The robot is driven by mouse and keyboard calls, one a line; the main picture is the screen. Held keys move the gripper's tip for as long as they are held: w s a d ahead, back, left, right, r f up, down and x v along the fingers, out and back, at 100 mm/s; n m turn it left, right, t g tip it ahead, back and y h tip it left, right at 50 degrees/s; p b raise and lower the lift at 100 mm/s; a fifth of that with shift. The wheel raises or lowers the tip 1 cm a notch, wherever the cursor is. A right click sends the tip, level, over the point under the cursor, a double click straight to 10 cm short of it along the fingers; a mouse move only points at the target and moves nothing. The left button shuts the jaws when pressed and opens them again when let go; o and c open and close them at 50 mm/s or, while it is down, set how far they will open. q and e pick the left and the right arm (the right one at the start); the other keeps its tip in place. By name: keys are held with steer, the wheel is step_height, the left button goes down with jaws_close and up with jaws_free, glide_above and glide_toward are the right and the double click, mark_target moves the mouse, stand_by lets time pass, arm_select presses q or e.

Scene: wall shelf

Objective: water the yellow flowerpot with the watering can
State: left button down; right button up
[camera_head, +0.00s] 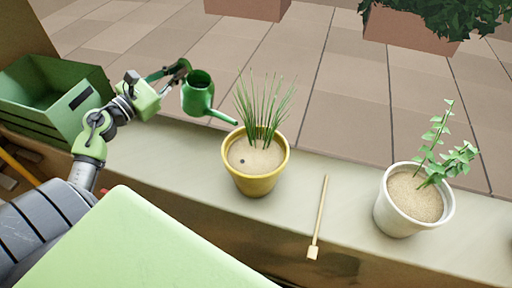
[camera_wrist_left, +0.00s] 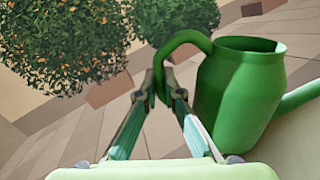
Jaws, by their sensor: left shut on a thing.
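The yellow flowerpot (camera_head: 256,182) stands upright on the shelf, filled with sandy soil and tall grass-like leaves. A dark spot shows on its soil. The green watering can (camera_head: 198,97) is held up left of the pot, its spout pointing right and slightly down, with the tip beside the pot's upper left rim. My left gripper (camera_head: 181,68) is shut on the can's handle. The left wrist view shows the fingers (camera_wrist_left: 160,88) closed at the curved handle, with the can body (camera_wrist_left: 238,95) to the right. My right gripper is not in view.
A white pot (camera_head: 393,208) with a leafy plant stands on the shelf (camera_head: 330,205) at right. A small wooden tool (camera_head: 319,220) lies between the pots. A green crate (camera_head: 60,98) stands at left. Planters with bushes (camera_head: 408,30) stand on the tiles behind.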

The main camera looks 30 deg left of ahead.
mark_target(181, 60)
arm_select(q)
steer(key=shift+s+d+r, duration=0.15)
steer(key=shift+d+r, duration=0.15)
steer(key=shift+r, duration=0.4)
steer(key=shift+d+r+m, duration=0.15)
steer(key=shift+r+m, duration=0.15)
steer(key=shift+d+r, duration=0.1)
steer(key=shift+d, duration=0.1)
steer(key=shift+a, duration=0.15)
steer(key=shift+s+d+r+p, duration=0.1)
steer(key=shift+d+r+p, duration=0.1)
steer(key=shift+p, duration=0.1)
steer(key=shift+m, duration=0.3)
steer(key=shift+d+r, duration=0.1)
steer(key=shift+r, duration=0.15)
steer(key=shift+d+r, duration=0.1)
steer(key=shift+r, duration=0.05)
steer(key=shift+s+r, duration=0.1)
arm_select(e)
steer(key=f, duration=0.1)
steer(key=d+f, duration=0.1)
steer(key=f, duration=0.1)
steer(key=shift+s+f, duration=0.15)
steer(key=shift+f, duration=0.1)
arm_select(q)
steer(key=shift+d+r+m, duration=0.1)
steer(key=shift+d+m, duration=0.1)
steer(key=shift+m, duration=0.1)
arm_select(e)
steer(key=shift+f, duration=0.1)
